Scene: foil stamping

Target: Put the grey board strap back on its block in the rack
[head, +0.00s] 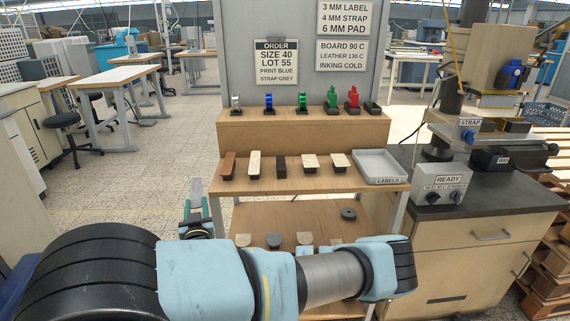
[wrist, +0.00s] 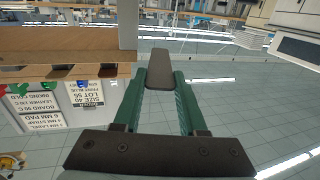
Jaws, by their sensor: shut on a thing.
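My gripper (wrist: 161,78) is shut on the grey board strap (wrist: 160,66), a flat tapered piece held between two green fingers. In the head view my gripper (head: 196,217) is left of the rack, with the strap's pale end (head: 197,188) pointing up, clear of the shelves. On the top step a dark block (head: 372,107) at the right end looks bare.
My arm hides part of the lower shelf (head: 325,215), where several rounded pieces and a dark disc (head: 348,213) lie. A grey labels tray (head: 379,167) sits at the middle shelf's right. The stamping bench (head: 490,200) stands right. Floor left of the rack is open.

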